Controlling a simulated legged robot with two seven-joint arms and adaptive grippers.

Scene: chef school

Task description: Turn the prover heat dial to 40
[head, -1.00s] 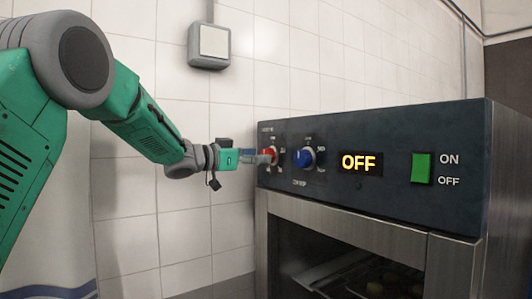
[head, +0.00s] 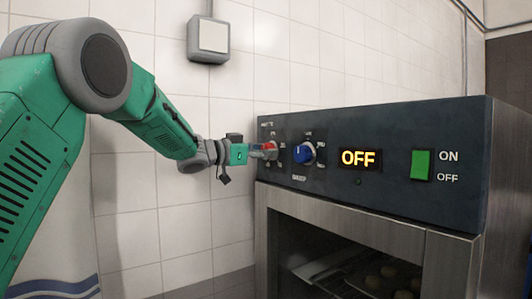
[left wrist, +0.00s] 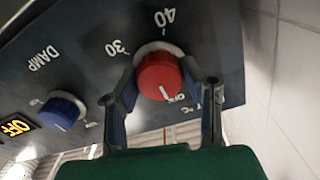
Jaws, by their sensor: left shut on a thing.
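The prover's red heat dial (left wrist: 160,75) sits on the dark control panel, with 30, 40, OFF and °C printed around it. Its white pointer line faces the OFF mark in the left wrist view. The red dial also shows in the head view (head: 270,149), partly covered by my gripper. My left gripper (left wrist: 170,80) is shut on the red dial, with one finger on each side. It also shows at the panel's left end in the head view (head: 262,151). My right gripper is in neither view.
A blue dial (head: 304,153) marked DAMP is just right of the red one. Further right are the lit OFF display (head: 359,158) and a green switch (head: 421,165). A tiled wall (head: 180,230) stands to the left, with a grey wall box (head: 208,38).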

